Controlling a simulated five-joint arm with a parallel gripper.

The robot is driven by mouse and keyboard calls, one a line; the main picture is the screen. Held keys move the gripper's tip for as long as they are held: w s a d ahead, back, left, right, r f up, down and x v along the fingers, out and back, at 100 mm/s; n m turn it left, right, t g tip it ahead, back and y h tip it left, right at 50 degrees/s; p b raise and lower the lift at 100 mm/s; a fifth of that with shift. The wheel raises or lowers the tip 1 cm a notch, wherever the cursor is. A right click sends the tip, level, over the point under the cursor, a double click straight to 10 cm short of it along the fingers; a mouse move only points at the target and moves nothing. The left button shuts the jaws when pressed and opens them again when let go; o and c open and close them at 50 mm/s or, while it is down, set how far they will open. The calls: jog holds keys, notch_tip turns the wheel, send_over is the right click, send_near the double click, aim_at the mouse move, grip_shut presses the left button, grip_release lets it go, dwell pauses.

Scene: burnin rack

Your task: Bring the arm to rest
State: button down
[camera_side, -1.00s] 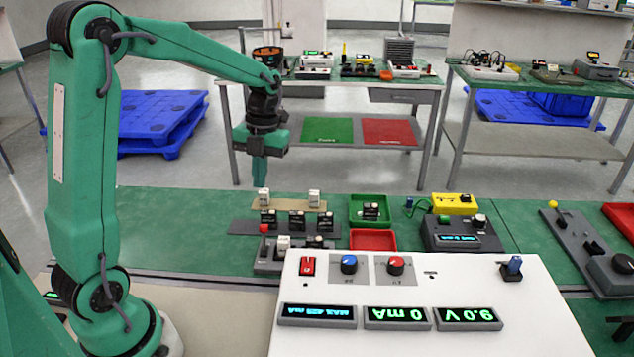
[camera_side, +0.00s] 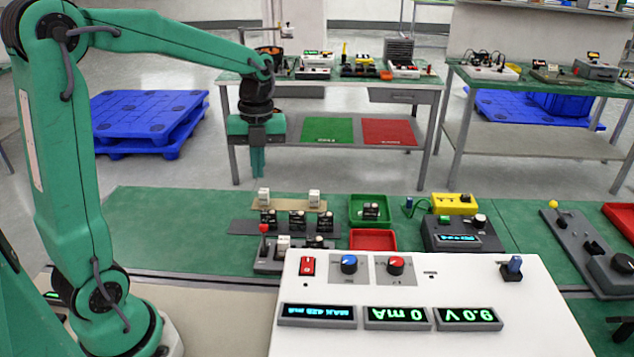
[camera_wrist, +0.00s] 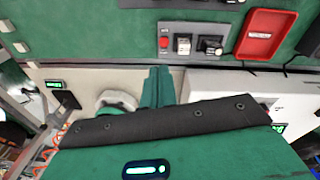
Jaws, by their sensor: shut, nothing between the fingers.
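My gripper (camera_side: 257,162) hangs pointing down in the side view, above the back left part of the green bench and clear of everything on it. Its green fingers are together with nothing between them. The fingers also show in the wrist view (camera_wrist: 158,86), closed, in front of the bench edge. My arm is raised, with the upper link leaning left and the forearm reaching to the right.
Below and right of my gripper stand a rack (camera_side: 285,228) with several small modules, a green tray (camera_side: 354,218), a red tray (camera_side: 372,240) and a yellow box (camera_side: 468,203). A white power supply panel (camera_side: 420,280) fills the front. The bench left of the rack is clear.

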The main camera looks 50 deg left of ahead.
jog(key=s+d+r+n+t, duration=0.2)
jog(key=s+n, duration=0.4)
jog(key=n, duration=0.6)
jog(key=s+d+r+n+t, duration=0.2)
jog(key=s+d+n+t, duration=0.2)
jog(key=n, duration=0.8)
jog(key=s+d, duration=0.2)
jog(key=s, duration=0.1)
jog(key=shift+s+d+r+t, duration=0.2)
jog(key=shift+d+t, duration=0.1)
jog(key=shift+d, duration=0.1)
